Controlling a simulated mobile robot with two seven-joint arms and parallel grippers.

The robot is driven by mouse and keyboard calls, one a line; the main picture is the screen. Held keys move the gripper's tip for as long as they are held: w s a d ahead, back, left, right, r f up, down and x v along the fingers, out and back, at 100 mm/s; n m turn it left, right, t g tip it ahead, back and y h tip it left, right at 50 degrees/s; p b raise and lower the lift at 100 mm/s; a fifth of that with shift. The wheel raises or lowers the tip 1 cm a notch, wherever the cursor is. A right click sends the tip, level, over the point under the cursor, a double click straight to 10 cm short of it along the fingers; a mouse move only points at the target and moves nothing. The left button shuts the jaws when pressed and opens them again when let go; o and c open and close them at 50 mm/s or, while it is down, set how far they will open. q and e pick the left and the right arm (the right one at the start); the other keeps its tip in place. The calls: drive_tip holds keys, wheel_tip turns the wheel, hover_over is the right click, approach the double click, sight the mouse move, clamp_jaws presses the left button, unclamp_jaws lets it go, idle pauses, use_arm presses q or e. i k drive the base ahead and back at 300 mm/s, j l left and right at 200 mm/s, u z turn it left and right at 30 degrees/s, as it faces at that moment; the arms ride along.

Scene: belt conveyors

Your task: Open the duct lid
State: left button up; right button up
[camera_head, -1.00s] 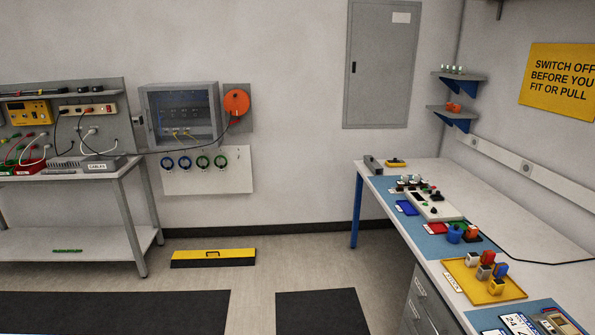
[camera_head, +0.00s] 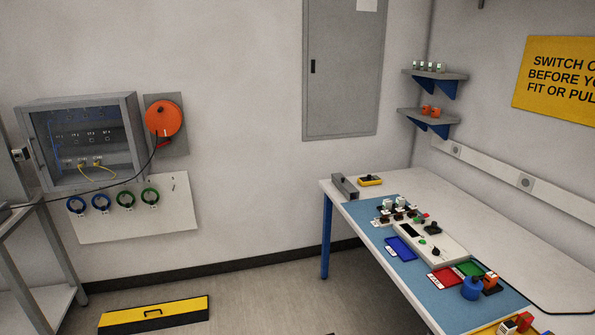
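The duct lid (camera_head: 154,313) is a yellow panel with a small dark handle (camera_head: 153,312) on top and black sides. It lies on the floor near the back wall, at the lower left of the head view, and looks closed. What is under it is hidden. Neither of my grippers shows in the head view.
A workbench (camera_head: 475,211) with a blue mat and small parts stands at the right. A shelf frame (camera_head: 45,265) is at the left edge. A wall cabinet (camera_head: 85,140) and a board with rings (camera_head: 180,215) hang above the lid.

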sight(345, 183)
drive_tip(key=i+j+z, duration=0.1)
drive_tip(key=i+z, duration=0.2)
drive_tip(key=i, duration=0.15)
drive_tip(key=i+j+z, duration=0.3)
drive_tip(key=i+j, duration=0.25)
drive_tip(key=i, duration=0.2)
drive_tip(key=i+j, duration=0.25)
drive_tip(key=i, duration=0.15)
drive_tip(key=u, duration=0.05)
